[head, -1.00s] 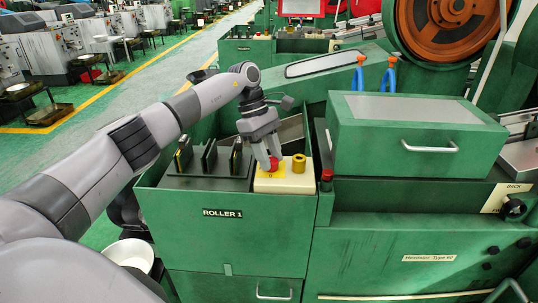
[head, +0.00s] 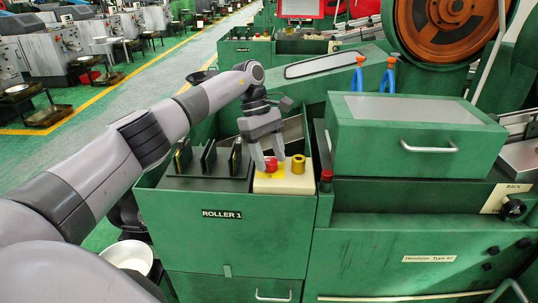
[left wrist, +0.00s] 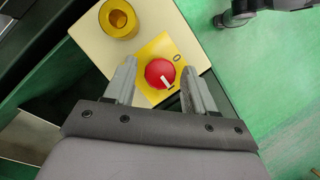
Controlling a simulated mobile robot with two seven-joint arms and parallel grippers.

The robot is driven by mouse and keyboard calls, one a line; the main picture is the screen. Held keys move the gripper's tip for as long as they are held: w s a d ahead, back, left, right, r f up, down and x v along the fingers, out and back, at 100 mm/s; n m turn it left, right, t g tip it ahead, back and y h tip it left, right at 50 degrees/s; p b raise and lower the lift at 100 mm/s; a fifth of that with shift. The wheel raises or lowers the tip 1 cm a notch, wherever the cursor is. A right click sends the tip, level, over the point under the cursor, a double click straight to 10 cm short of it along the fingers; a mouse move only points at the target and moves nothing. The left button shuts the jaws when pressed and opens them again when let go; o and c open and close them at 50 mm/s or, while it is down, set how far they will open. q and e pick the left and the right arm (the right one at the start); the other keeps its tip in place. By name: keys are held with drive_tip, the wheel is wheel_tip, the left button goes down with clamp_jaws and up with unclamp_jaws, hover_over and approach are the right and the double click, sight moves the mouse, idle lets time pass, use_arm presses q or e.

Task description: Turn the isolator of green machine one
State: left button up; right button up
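The isolator is a red round knob (head: 271,165) on a yellow plate, set in a cream panel (head: 285,183) on top of the green machine labelled ROLLER 1 (head: 222,214). In the left wrist view the red knob (left wrist: 159,73) shows a white pointer mark near its lower right edge, and a "0" is printed on the yellow plate (left wrist: 150,97) to its upper right. My left gripper (head: 273,163) is open above the panel. In the left wrist view its fingers lie on either side of the knob with gaps; contact cannot be told. My right gripper is not in view.
A yellow ring-shaped fitting (head: 298,163) stands on the panel just right of the knob. Dark upright plates (head: 208,157) stand to the left. A green box with a handle (head: 415,135) and a small red-topped post (head: 326,178) are to the right.

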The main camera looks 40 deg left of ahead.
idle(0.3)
use_arm(q)
drive_tip(key=v, duration=0.7)
drive_tip(key=shift+a, duration=0.1)
idle(0.6)
